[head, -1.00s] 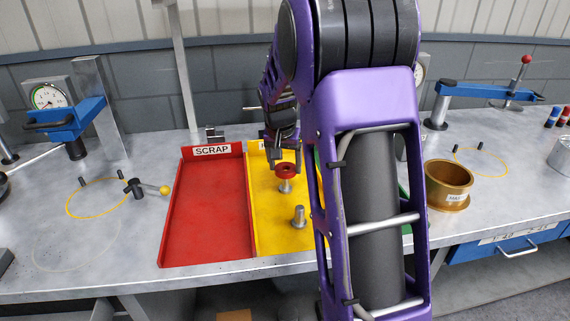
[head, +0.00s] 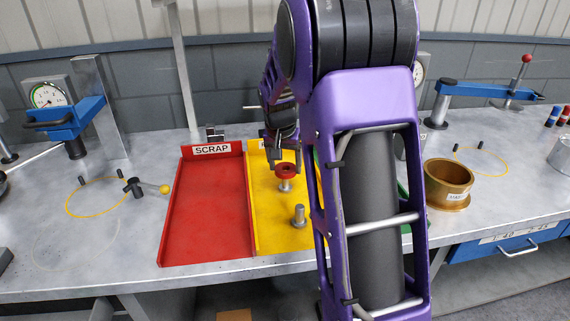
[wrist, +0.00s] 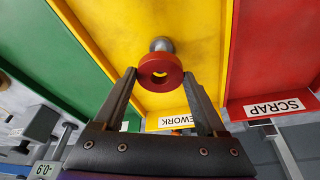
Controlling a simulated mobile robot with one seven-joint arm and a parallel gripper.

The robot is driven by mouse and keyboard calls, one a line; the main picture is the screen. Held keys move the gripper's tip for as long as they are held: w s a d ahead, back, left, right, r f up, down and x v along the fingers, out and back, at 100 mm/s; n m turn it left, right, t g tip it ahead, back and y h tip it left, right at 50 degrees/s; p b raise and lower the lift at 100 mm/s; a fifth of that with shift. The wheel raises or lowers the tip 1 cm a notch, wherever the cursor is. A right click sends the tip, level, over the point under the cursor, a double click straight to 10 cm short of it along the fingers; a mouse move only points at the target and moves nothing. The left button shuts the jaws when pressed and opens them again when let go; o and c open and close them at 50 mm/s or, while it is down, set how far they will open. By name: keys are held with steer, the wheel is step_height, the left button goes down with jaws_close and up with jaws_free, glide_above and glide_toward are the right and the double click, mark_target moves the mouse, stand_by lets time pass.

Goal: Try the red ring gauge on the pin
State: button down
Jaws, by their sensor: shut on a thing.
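The red ring gauge (head: 286,169) is in the yellow tray area, above a short silver stem with a wide foot (head: 285,187). In the wrist view the red ring (wrist: 160,84) lies between my two fingertips, and my gripper (wrist: 160,75) is shut on it. Yellow shows through its hole. A rounded silver end (wrist: 161,44) shows just past the ring. I cannot tell whether the ring is around the stem. A second silver pin (head: 299,215) stands upright nearer the front of the yellow tray.
The red SCRAP tray (head: 205,215) adjoins the yellow tray (head: 268,232) on the left. A green tray (wrist: 35,70) adjoins it on the other side, mostly behind my arm in the head view. A brass cup (head: 448,185) stands to the right.

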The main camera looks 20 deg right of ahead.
stand_by(0.4)
jaws_free()
steer(key=shift+f, duration=0.1)
stand_by(0.6)
step_height(320, 180, up, 9)
steer(key=p, duration=0.5)
stand_by(0.4)
